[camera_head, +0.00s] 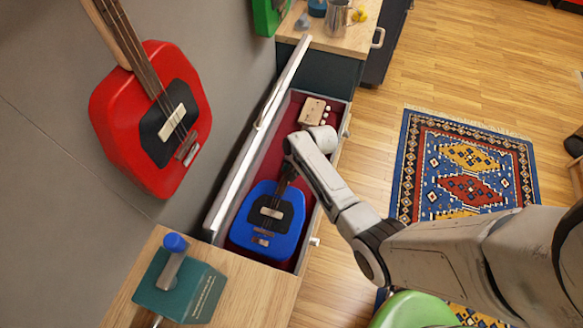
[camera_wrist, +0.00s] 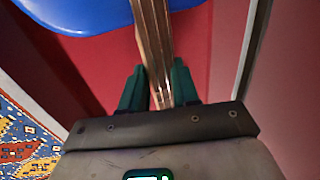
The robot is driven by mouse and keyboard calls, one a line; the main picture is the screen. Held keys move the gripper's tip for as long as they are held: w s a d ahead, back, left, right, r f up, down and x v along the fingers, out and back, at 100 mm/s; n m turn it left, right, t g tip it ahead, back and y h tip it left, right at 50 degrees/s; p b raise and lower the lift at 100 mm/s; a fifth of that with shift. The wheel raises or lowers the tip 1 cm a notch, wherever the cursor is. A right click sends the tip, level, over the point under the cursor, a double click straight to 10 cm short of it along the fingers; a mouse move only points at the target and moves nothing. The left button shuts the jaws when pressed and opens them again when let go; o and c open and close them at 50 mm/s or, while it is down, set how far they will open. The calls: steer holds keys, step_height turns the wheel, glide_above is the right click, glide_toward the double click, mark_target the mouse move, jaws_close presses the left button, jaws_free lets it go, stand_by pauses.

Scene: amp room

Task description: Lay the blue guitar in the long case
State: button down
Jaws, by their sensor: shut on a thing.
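The blue guitar (camera_head: 268,219) lies inside the long open case (camera_head: 225,196), its body at the near end of the red lining. The case lid stands open on the left side, toward the wall. In the wrist view the guitar's neck (camera_wrist: 152,40) runs between the two green fingers of my gripper (camera_wrist: 160,88), which is shut on it. The blue body (camera_wrist: 75,12) shows at the top of that view. In the head view my wrist hides the gripper and most of the neck. Whether the guitar touches the lining cannot be told.
A small cream box with knobs (camera_head: 312,111) lies at the far end of the case. A red guitar (camera_head: 150,118) hangs on the wall at left. A teal block with a blue-topped part (camera_head: 178,285) stands on the near wooden top. A patterned rug (camera_head: 466,165) lies on the floor at right.

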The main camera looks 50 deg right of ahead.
steer(key=shift+w+f+b, duration=0.15)
steer(key=shift+f+b, duration=0.9)
steer(key=shift+f, duration=0.15)
stand_by(0.3)
stand_by(0.4)
steer(key=c, duration=0.8)
jaws_free()
steer(key=shift+o, duration=0.2)
steer(key=shift+s+f, duration=0.2)
steer(key=shift+s, duration=0.05)
steer(key=p+v, duration=0.2)
steer(key=v, duration=0.9)
steer(key=shift+w, duration=0.15)
steer(key=s+a+r+n+g+h, duration=0.1)
steer(key=s+a+r+n, duration=0.3)
steer(key=s, duration=0.5)
steer(key=s+a+r+n+g, duration=0.2)
steer(key=s+a+r+n, duration=0.3)
steer(key=s+a+n, duration=0.4)
steer(key=shift+s+a+n+h, duration=0.3)
steer(key=shift+s+a+h, duration=0.1)
steer(key=shift+s, duration=0.15)
